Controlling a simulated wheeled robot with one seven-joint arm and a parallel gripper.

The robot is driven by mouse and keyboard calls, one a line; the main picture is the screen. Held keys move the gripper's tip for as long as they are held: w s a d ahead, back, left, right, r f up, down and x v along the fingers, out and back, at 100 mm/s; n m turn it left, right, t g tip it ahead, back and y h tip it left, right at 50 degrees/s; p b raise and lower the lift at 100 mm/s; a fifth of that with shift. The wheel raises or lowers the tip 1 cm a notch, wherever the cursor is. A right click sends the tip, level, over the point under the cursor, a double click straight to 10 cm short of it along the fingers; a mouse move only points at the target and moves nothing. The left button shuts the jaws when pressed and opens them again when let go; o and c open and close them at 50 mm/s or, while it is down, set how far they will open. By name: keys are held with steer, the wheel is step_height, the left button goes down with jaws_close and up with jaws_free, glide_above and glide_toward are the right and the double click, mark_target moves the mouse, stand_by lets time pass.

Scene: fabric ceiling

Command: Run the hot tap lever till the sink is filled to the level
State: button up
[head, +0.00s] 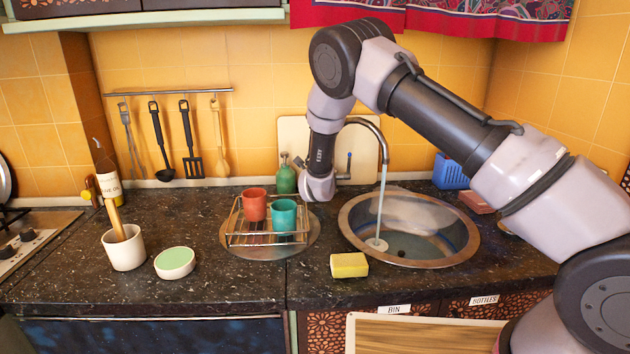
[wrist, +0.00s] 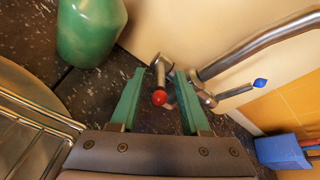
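The hot tap lever, red-tipped (wrist: 159,97), sits between the two green fingers of my gripper (wrist: 160,75) in the wrist view. The fingers are open, with a gap on either side of the red tip. In the head view the fingers and red lever are hidden behind my arm's end. The blue-tipped lever (wrist: 260,83) is to the right; it also shows in the head view (head: 349,156). The curved spout (head: 368,124) pours a water stream (head: 382,190) into the round metal sink (head: 449,257). A pale round patch lies where the stream lands. The exact water depth is unclear.
A wire rack (head: 265,240) with red and teal cups stands left of the sink. A green bottle (head: 286,180) is close to my gripper; it also shows in the wrist view (wrist: 90,30). A yellow sponge (head: 349,265) lies before the sink. A blue basket (head: 451,172) is behind.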

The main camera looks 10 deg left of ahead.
steer(key=shift+s, duration=0.1)
steer(key=v, duration=1)
steer(key=shift+s, duration=0.25)
steer(key=shift+d+r, duration=0.1)
stand_by(6.5)
